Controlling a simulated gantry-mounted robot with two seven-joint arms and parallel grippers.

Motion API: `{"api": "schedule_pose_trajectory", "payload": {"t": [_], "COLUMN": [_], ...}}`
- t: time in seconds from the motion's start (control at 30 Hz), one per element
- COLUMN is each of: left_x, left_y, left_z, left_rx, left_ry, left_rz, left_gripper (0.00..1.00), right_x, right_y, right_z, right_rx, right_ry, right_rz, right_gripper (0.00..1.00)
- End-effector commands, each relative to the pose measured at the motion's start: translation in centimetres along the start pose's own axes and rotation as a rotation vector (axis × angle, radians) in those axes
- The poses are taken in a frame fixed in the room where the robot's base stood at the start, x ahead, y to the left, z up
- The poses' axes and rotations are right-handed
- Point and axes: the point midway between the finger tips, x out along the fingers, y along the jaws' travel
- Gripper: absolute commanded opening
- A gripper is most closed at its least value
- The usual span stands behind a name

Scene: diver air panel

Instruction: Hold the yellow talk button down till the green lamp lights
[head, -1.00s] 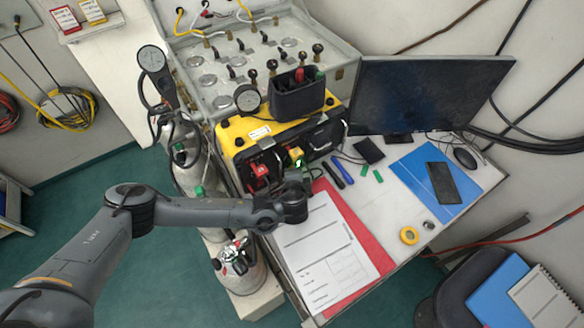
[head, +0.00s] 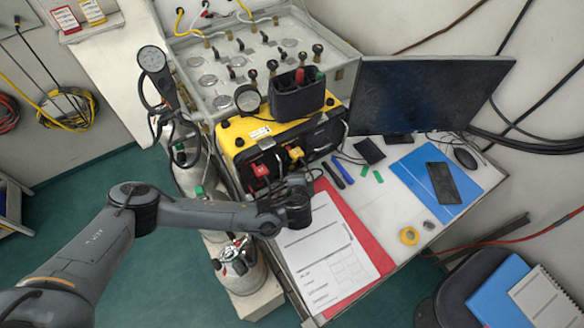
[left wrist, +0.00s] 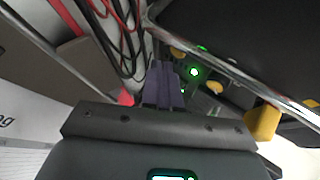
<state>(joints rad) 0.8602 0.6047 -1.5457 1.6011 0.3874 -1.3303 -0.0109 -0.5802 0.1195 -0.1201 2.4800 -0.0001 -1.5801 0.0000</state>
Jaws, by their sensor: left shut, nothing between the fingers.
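The yellow case (head: 240,132) stands on the bench below the metal panel, its dark front facing me. A small yellow part (head: 296,153) and a red part (head: 262,169) show on that front. I cannot tell whether the yellow part is the talk button. My left gripper (left wrist: 163,70) is shut and empty; its fingers point at the case front. In the head view its fingers are mostly hidden by the wrist. A green light (left wrist: 194,71) glows right of the fingertips in the left wrist view. Contact with a button is not clear. My right gripper is not in view.
A monitor (head: 425,95) stands to the right. Papers (head: 325,255) on a red folder lie below my wrist. Cables hang beside the case.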

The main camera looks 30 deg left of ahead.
Motion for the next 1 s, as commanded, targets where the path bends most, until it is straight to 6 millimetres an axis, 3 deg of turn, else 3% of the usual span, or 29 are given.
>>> {"api": "schedule_pose_trajectory", "payload": {"t": [0.23, 0.7, 1.0], "left_x": [-0.5, -3.2, -3.5], "left_y": [0.3, 2.3, 2.6], "left_z": [-0.4, -2.4, -2.5], "left_rx": [0.001, 0.0, 0.0], "left_ry": [0.002, 0.002, 0.0], "left_rz": [0.001, 0.0, 0.0], "left_gripper": [0.0, 0.0, 0.0], "right_x": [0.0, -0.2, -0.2], "right_y": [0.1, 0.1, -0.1], "right_z": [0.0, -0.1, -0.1], "right_rx": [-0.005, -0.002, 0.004], "right_ry": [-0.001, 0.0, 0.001], "right_rz": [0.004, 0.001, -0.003], "right_gripper": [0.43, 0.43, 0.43]}}
